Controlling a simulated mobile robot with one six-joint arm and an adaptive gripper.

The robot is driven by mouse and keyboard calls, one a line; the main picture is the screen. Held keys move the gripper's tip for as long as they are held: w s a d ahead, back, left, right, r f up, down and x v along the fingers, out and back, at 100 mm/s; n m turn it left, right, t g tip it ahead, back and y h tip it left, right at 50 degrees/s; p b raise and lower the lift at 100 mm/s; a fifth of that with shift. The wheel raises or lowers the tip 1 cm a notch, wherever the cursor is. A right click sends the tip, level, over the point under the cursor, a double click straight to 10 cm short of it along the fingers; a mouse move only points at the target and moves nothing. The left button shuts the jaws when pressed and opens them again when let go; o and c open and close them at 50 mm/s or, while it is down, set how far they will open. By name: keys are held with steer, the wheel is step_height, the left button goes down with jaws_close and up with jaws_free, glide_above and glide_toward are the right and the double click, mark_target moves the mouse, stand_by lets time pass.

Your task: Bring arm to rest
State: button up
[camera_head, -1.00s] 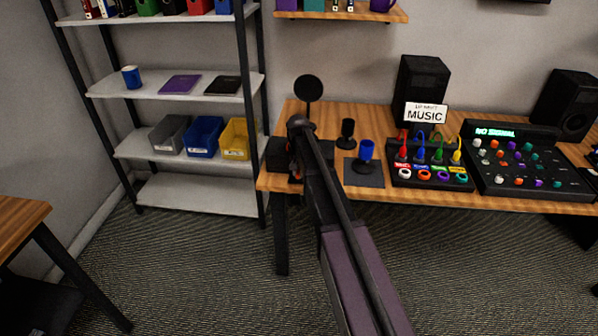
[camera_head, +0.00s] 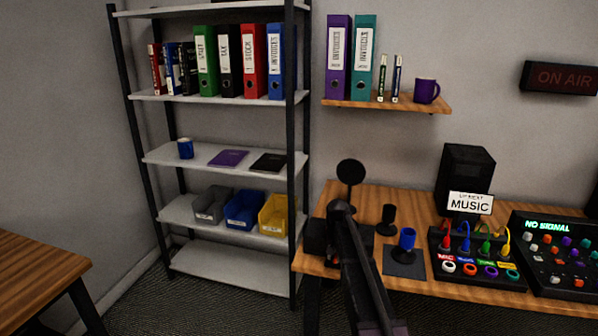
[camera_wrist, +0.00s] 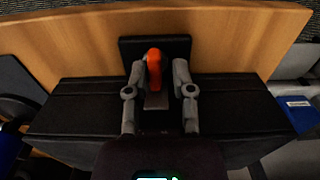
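My gripper (camera_wrist: 159,68) shows in the wrist view with its two grey fingers apart. An orange piece with a grey lower part (camera_wrist: 153,68) shows between the fingertips, nearer the left one, over a black square pad (camera_wrist: 182,44). I see clear gaps beside it; whether it is at fingertip depth or beyond, I cannot tell. In the head view my arm reaches forward over the left end of the wooden desk (camera_head: 333,200), and it hides the gripper.
A black box (camera_head: 315,238) is by my arm; a dark round-headed stand (camera_head: 351,172), black cup-like piece (camera_head: 388,218) and blue one (camera_head: 407,239) are near. The cable panel (camera_head: 475,262) is right. A shelf rack (camera_head: 225,97) stands left.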

steer(key=shift+w+a, duration=0.1)
steer(key=shift+a, duration=1.2)
steer(key=shift+o, duration=1.4)
steer(key=shift+a+f, duration=0.1)
steer(key=shift+a, duration=0.55)
steer(key=shift+o, duration=0.4)
steer(key=shift+s+n, duration=0.25)
steer(key=shift+n, duration=0.05)
steer(key=shift+s+a+r, duration=0.15)
steer(key=shift+s, duration=0.25)
steer(key=shift+s+a+r, duration=0.1)
steer(key=shift+s+a, duration=0.05)
steer(key=shift+s, duration=0.2)
steer(key=c, duration=0.4)
steer(key=shift+o, duration=0.2)
steer(key=shift+s+d+f, duration=0.15)
steer(key=shift+s+d, duration=0.15)
steer(key=shift+d, duration=0.1)
steer(key=s+d+n, duration=0.1)
steer(key=s+d, duration=0.1)
steer(key=s, duration=1.2)
steer(key=s+d+n, duration=0.2)
steer(key=s, duration=1.2)
step_height(320, 180, up, 14)
steer(key=p, duration=1.4)
steer(key=shift+w+d, duration=0.2)
steer(key=shift+w, duration=0.15)
